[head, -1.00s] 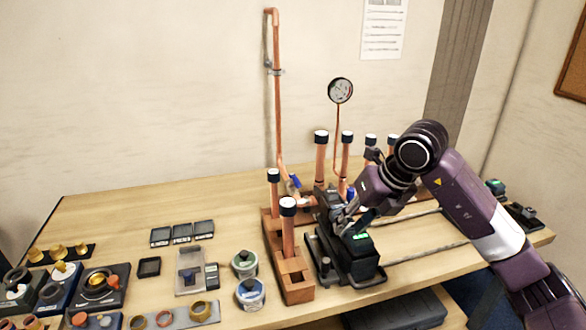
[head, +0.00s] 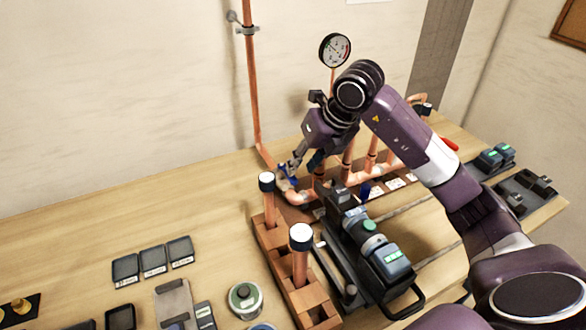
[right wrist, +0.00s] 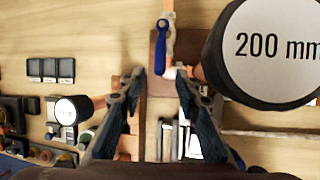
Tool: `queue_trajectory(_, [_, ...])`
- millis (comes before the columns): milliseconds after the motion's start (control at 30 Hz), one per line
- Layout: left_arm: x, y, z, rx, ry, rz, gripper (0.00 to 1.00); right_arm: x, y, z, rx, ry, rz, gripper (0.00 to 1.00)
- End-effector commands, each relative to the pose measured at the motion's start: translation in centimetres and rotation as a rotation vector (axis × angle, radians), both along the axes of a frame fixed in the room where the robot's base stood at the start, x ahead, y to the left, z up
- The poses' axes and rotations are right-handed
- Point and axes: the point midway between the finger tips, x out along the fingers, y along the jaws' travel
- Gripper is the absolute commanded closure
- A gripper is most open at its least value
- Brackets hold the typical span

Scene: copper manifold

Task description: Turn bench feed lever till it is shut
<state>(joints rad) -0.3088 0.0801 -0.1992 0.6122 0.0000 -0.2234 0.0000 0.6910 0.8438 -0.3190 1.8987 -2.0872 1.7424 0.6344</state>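The blue feed lever (head: 287,177) sits on the copper pipe near the foot of the tall riser at the back wall. In the right wrist view the blue lever (right wrist: 166,48) points down the picture, roughly along the pipe. My right gripper (head: 293,163) is at the lever, partly hiding it in the head view. In the right wrist view the right gripper (right wrist: 160,85) is open, its two fingertips to either side of the lever's free end, with gaps visible. Contact cannot be told. My left gripper is not in view.
A second blue lever (head: 366,190) is on the manifold to the right. A pressure gauge (head: 335,50) stands behind my arm. A wooden block (head: 275,235) holds black-capped copper tubes, beside a black tool (head: 365,245). A large 200 mm cap (right wrist: 268,48) is close to the wrist camera.

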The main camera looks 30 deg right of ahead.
Motion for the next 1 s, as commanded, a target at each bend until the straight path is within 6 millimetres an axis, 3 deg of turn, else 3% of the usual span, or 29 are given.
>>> queue_trajectory(300, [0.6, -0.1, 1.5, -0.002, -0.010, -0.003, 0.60, 1.7, 0.7, -4.0, 0.002, 0.004, 0.000, 0.69])
queue_trajectory(500, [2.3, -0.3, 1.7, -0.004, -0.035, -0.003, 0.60, 2.0, 0.8, -4.7, 0.001, 0.001, 0.001, 0.69])
queue_trajectory(667, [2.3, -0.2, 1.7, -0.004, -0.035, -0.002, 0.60, 2.0, 0.8, -4.7, 0.000, 0.001, 0.001, 0.69])
queue_trajectory(933, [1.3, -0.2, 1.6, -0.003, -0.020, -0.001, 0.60, 2.0, 0.8, -4.7, 0.000, 0.001, 0.000, 0.98])
queue_trajectory(1000, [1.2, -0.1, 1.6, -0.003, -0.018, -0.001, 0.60, 2.0, 0.8, -4.7, 0.000, 0.000, 0.000, 1.00])
